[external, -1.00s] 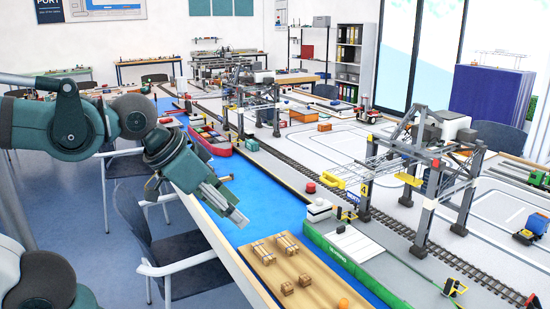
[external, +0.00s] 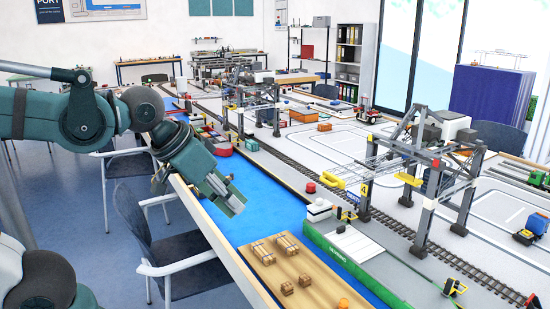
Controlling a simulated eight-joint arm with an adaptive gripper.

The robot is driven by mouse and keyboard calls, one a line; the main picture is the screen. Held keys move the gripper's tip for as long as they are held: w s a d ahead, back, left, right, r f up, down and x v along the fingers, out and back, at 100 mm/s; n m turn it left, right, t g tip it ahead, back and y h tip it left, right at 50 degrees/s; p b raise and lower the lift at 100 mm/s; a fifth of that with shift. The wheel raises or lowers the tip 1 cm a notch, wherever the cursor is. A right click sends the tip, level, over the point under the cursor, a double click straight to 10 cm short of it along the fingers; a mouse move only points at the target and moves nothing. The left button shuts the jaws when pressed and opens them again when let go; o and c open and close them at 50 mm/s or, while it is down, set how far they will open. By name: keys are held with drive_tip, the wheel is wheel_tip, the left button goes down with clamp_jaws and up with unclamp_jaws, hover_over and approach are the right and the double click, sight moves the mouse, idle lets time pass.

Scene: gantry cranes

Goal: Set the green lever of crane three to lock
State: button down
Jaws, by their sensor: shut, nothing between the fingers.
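The nearest gantry crane (external: 430,195) stands on the rails at the right and bears a yellow plate (external: 364,190) marked 4. Another gantry crane (external: 252,100) stands farther back along the same rails; its number is too small to read. I cannot make out a green lever on either crane, so I cannot tell which way it is set. My gripper (external: 236,206) is shut and empty. It points down and right above the blue water strip near the table's left edge, left of and well apart from both cranes.
A wooden deck (external: 262,274) with several small crates lies at the front. A red boat (external: 218,148) floats farther back on the blue strip. A white hut (external: 318,209) stands beside the quay. Chairs (external: 180,240) stand left of the table.

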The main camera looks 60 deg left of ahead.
drive_tip(key=w+a+r+n+p, duration=0.1)
drive_tip(key=w+a+n, duration=0.55)
drive_tip(key=a, duration=0.25)
drive_tip(key=w+a+r+n, duration=0.2)
drive_tip(key=w+a+n, duration=0.45)
drive_tip(key=a, duration=0.35)
drive_tip(key=w+a+f+n, duration=0.2)
drive_tip(key=a+n, duration=0.2)
drive_tip(key=a, duration=0.7)
drive_tip(key=w+a+f+n, duration=0.2)
drive_tip(key=a+n, duration=0.2)
drive_tip(key=a, duration=0.8)
drive_tip(key=s+a+f+n+p, duration=0.1)
drive_tip(key=s+a+f+n, duration=0.15)
drive_tip(key=a, duration=0.65)
drive_tip(key=s+a+f+n, duration=0.1)
drive_tip(key=a+f+n, duration=0.25)
drive_tip(key=a, duration=0.45)
drive_tip(key=s+a+f+n, duration=0.4)
drive_tip(key=s+a+f, duration=0.1)
drive_tip(key=s+a, duration=0.4)
drive_tip(key=s+a+f+n+t+p, duration=0.1)
drive_tip(key=s+a+f+n, duration=0.2)
drive_tip(key=s+a, duration=0.6)
wheel_tip(320, 180, down, 2)
drive_tip(key=shift+s+a+f+n, duration=0.15)
drive_tip(key=shift+a+n, duration=0.25)
drive_tip(key=shift+a, duration=0.5)
drive_tip(key=shift+f, duration=0.1)
